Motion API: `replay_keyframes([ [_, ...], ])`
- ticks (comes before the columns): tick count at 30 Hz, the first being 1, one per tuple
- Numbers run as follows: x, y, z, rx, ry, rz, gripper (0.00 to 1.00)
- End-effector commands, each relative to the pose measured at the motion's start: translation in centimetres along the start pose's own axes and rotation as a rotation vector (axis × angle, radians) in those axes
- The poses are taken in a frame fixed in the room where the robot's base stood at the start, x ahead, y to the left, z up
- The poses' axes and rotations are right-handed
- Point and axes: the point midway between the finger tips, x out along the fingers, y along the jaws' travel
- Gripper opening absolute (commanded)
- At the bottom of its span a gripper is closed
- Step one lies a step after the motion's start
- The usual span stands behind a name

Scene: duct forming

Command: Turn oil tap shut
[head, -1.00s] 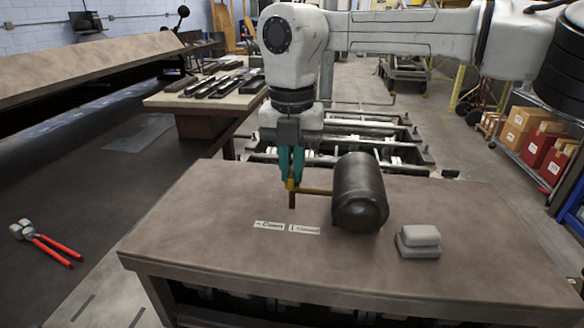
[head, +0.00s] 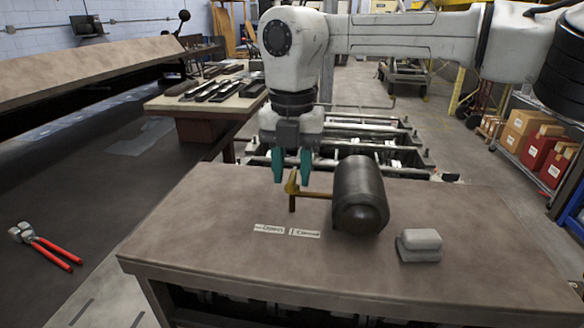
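A dark cylindrical oil tank (head: 358,193) lies on the brown table (head: 200,235). A brass oil tap (head: 292,188) sticks out of its left side on a thin pipe, with its spout pointing down. The tap's small handle stands up at the pipe's end, tilted a little. Labels reading "Open" and "Closed" (head: 287,231) lie on the table in front of the tap. My gripper (head: 291,181) points down above and around the tap handle. Its teal fingers are apart, with the handle between or just in front of them; I cannot tell whether either touches it.
A grey block (head: 420,245) sits on the table right of the tank. Red-handled pliers (head: 45,245) are at the far left, off the table. The table's left part is clear. A second bench (head: 210,98) with metal bars stands behind.

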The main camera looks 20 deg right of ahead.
Motion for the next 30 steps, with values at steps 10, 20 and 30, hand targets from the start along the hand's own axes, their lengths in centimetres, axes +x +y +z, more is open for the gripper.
replay_keyframes([
  [10, -1.5, 0.0, 0.1, -0.001, -0.003, 0.000, 0.37],
  [20, -7.7, 0.1, 0.1, 0.001, -0.003, 0.001, 0.37],
  [30, -10.7, 0.0, 0.0, 0.000, 0.000, 0.000, 0.37],
])
